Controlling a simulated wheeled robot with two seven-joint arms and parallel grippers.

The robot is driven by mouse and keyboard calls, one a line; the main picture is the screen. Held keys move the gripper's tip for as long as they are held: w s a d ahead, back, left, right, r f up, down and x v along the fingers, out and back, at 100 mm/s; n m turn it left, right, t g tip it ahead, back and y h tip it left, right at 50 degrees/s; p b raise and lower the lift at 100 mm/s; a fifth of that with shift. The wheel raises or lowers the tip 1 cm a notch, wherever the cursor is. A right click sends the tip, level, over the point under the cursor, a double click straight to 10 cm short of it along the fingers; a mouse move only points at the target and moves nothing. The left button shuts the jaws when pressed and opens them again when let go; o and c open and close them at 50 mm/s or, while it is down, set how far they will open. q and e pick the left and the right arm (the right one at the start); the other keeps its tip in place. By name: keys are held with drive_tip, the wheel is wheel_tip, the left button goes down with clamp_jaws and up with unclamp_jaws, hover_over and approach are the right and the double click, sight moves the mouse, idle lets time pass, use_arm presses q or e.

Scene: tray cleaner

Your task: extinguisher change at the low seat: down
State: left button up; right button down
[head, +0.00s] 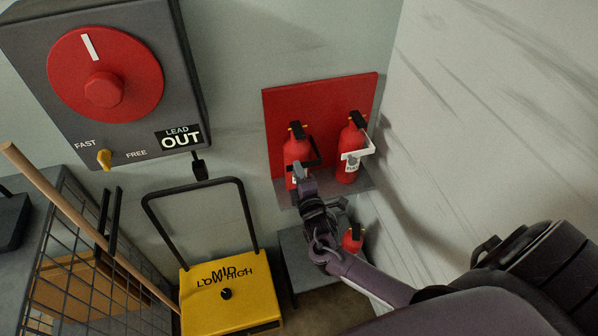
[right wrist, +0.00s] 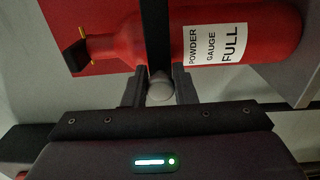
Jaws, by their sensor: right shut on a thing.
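Two red extinguishers hang side by side on a red board (head: 276,112). The left extinguisher (head: 296,150) has a black band (right wrist: 158,35) across it; its label in the right wrist view reads "POWDER GAUGE FULL". A third red extinguisher (head: 353,240) shows low down beside my right forearm, partly hidden. My right gripper (head: 301,186) is in front of the left extinguisher. Its fingers (right wrist: 160,88) are shut on a rounded grey knob (right wrist: 160,84) at the end of the black band. My left gripper is out of view.
A grey shelf (head: 366,186) juts out under the board. A pale wall closes the right side. A dial box (head: 30,50) hangs upper left.

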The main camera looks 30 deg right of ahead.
drive_tip(key=shift+s+a+f, duration=0.1)
drive_tip(key=shift+a+f, duration=0.05)
drive_tip(key=shift+f, duration=0.1)
drive_tip(key=c, duration=1.5)
unclamp_jaws()
drive_tip(key=shift+o, duration=1.2)
drive_tip(key=shift+r, duration=0.1)
drive_tip(key=b+v, duration=0.1)
drive_tip(key=v, duration=0.6)
drive_tip(key=shift+s, duration=0.4)
drive_tip(key=shift+a, duration=0.1)
